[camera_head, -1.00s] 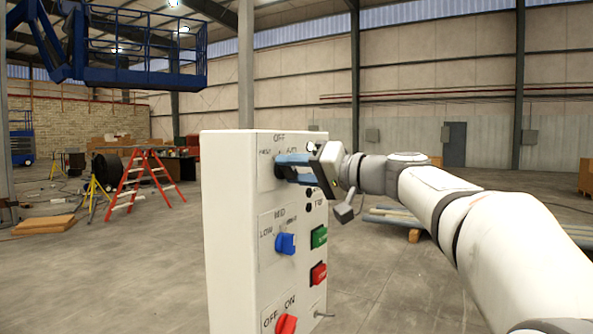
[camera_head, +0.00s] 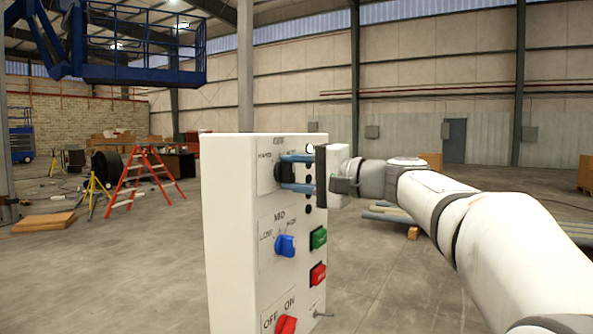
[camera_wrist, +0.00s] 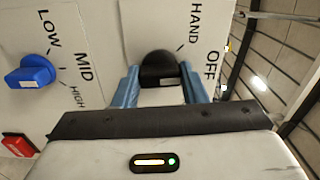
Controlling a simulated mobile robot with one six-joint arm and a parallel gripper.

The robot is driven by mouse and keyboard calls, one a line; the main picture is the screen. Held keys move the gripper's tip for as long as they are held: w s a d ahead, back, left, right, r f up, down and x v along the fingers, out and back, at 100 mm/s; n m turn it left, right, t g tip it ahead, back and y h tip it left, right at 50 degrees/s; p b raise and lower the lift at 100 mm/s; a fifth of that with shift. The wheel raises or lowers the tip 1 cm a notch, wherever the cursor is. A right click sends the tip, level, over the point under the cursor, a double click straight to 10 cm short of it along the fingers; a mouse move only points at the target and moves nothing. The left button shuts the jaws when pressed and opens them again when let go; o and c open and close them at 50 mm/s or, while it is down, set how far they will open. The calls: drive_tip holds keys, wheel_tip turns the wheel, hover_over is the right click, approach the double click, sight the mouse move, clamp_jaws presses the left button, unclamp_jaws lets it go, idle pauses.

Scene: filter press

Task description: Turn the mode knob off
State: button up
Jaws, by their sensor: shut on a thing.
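The mode knob (camera_wrist: 160,68) is black and sits on the upper part of the white control panel (camera_head: 226,230). HAND and OFF labels show beside it in the wrist view; its third label is hidden there. My gripper (camera_head: 283,172) reaches in from the right, and its blue fingers lie above and below the knob in the head view. In the wrist view my gripper (camera_wrist: 160,82) has one finger on each side of the knob, shut on it. Which label the knob points at cannot be told.
Below are a blue LOW/MID/HIGH knob (camera_head: 286,245), a green button (camera_head: 318,237), a red button (camera_head: 318,274) and a red OFF/ON knob (camera_head: 286,324). A toggle lever (camera_head: 322,315) sticks out at lower right.

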drive_tip(key=shift+m, duration=0.4)
drive_tip(key=o, duration=1)
drive_tip(key=v, duration=0.7)
drive_tip(key=shift+s+d, duration=0.25)
drive_tip(key=shift+d, duration=0.05)
drive_tip(key=shift+f, duration=0.1)
